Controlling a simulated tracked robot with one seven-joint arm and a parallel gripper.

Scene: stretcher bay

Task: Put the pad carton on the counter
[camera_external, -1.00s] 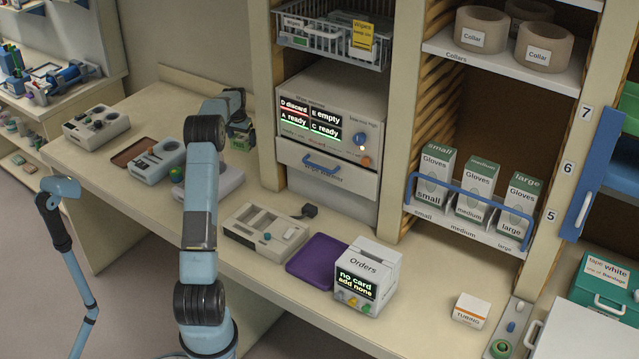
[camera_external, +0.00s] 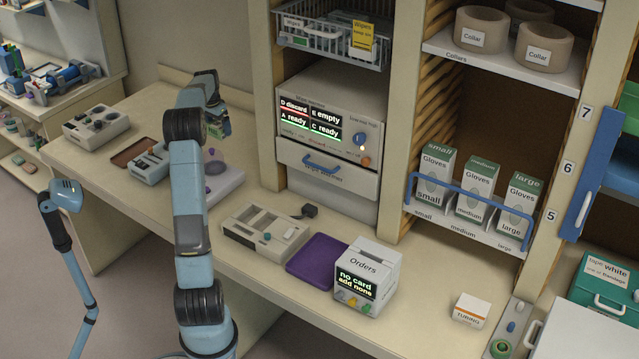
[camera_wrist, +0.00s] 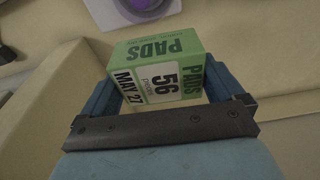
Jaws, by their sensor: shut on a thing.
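The pad carton (camera_wrist: 160,68) is a green and white box marked PADS, 56 and MAY 27. In the wrist view it sits between the two blue fingers of my gripper (camera_wrist: 155,86), which is shut on it. In the outside view the carton (camera_external: 218,127) is small, partly hidden by my gripper (camera_external: 214,108), and over the back part of the counter. I cannot tell how high it is above the surface. The counter (camera_external: 425,295) is a long cream top running from upper left to lower right.
Behind my arm is a pale device with a purple disc (camera_external: 216,167). Along the counter are a beige tray device (camera_external: 262,240), a purple mat (camera_external: 318,258), the Orders box (camera_external: 366,275) and a tubing carton (camera_external: 471,309). Bare counter lies right of the Orders box.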

